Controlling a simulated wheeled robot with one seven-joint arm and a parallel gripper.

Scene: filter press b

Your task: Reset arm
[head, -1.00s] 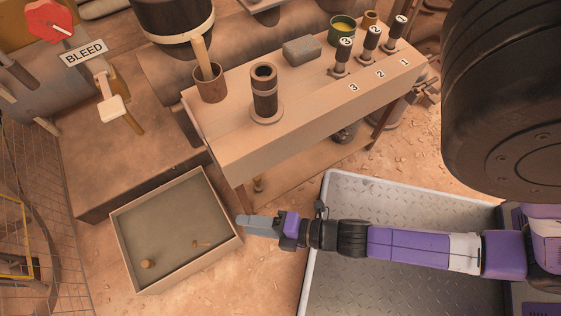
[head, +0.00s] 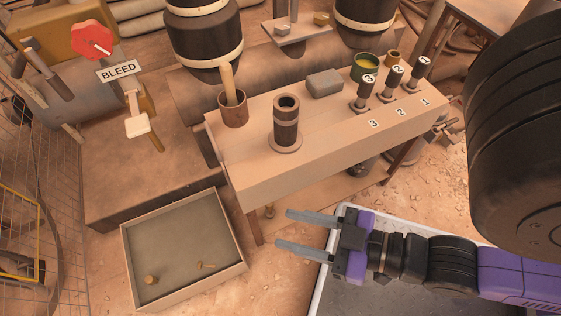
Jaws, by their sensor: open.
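My gripper (head: 296,230) is open and empty. Its two grey fingers are spread and point left, in front of the bench and to the right of the shallow tray. My purple and black arm reaches in from the right edge. Nothing is between the fingers, and they appear apart from the bench and the tray.
The wooden bench (head: 262,185) bears a dark cylinder (head: 286,126), a cup with a stick (head: 232,110), a grey block (head: 324,83) and numbered pegs (head: 363,93). The tray (head: 134,262) holds small brown pieces. A BLEED sign (head: 119,71) hangs at upper left.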

